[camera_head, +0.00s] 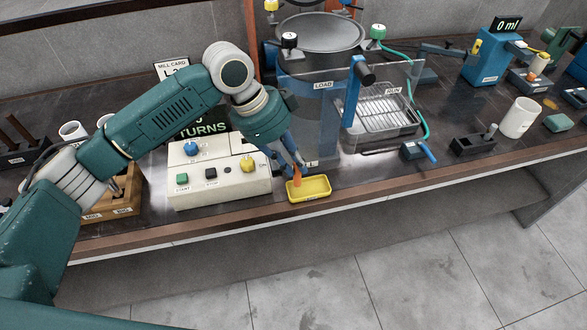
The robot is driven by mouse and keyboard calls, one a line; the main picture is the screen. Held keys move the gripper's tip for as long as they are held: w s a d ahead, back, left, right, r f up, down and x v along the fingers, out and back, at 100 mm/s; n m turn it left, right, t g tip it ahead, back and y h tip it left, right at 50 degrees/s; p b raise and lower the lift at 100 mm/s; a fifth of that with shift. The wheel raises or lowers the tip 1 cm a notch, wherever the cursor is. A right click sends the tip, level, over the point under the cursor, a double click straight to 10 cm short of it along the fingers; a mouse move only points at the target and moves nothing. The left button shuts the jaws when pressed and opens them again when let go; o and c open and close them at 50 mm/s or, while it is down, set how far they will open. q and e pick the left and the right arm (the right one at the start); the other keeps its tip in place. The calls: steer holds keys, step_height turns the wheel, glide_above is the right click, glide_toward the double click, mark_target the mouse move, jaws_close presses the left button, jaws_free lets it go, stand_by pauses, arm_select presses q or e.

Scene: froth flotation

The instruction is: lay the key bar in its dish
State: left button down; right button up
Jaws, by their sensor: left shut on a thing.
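A small yellow dish (320,189) sits at the bench's front edge, right of the white control box. My left gripper (299,170) points down over the dish's left end. It is shut on a small orange piece, which I take to be the key bar (297,183). The bar hangs upright from the fingertips, its lower end at or just above the dish's left part; I cannot tell whether it touches the dish. The fingers hide the bar's upper end. My right gripper is not in view.
The control box (219,184) with knobs and buttons stands close left of the dish. Behind are a clear guard marked LOAD (322,85), a blue post (352,95) and a wire-racked metal tray (382,112). The bench front edge (400,164) is close.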

arm_select(q)
steer(key=shift+f, duration=1.75)
steer(key=shift+f+p, duration=0.15)
steer(key=shift+p, duration=0.15)
steer(key=c, duration=1.9)
jaws_free()
steer(key=b+v, duration=0.2)
steer(key=v, duration=1)
steer(key=shift+r, duration=0.25)
